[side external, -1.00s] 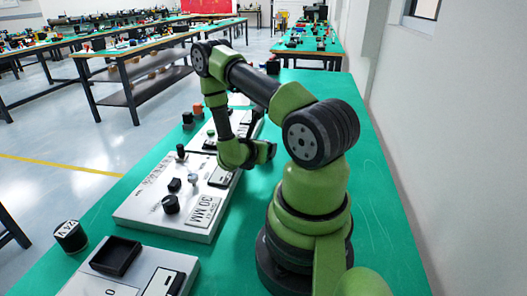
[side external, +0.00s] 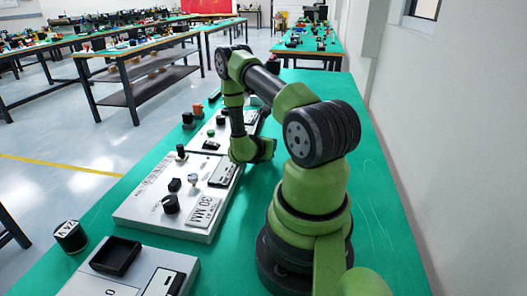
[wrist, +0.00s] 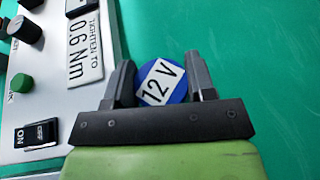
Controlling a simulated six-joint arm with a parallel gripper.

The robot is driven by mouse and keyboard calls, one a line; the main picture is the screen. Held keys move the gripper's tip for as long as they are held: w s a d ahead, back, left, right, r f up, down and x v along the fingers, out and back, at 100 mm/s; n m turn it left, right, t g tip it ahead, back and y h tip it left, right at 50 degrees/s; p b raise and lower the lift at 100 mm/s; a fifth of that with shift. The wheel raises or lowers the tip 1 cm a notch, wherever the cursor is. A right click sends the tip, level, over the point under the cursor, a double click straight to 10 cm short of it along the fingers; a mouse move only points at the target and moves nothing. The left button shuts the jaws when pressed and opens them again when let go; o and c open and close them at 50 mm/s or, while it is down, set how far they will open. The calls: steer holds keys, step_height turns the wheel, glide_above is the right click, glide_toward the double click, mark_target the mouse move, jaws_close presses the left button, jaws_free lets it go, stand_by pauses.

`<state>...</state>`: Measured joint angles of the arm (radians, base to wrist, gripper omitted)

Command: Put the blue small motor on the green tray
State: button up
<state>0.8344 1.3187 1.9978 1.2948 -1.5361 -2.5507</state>
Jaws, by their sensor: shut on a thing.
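The blue small motor (wrist: 176,91) is a round blue piece with a white "12 V" label, seen from above in the wrist view. My gripper (wrist: 158,80) is shut on it, with one dark finger on each side. In the side external view the arm's wrist (side external: 250,149) is over the right edge of the panels, and the fingers and the motor are hidden. I cannot make out a green tray in either view.
Grey panels with knobs and switches (side external: 140,213) stand left of my arm; one also shows in the wrist view (wrist: 93,60). A black tray (side external: 115,256) and a black "24 V" cylinder (side external: 70,237) are at the front left. The green table right of my base is clear.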

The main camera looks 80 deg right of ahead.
steer(key=shift+r, duration=0.15)
step_height(320, 180, up, 10)
steer(key=shift+w+f, duration=0.1)
stand_by(0.5)
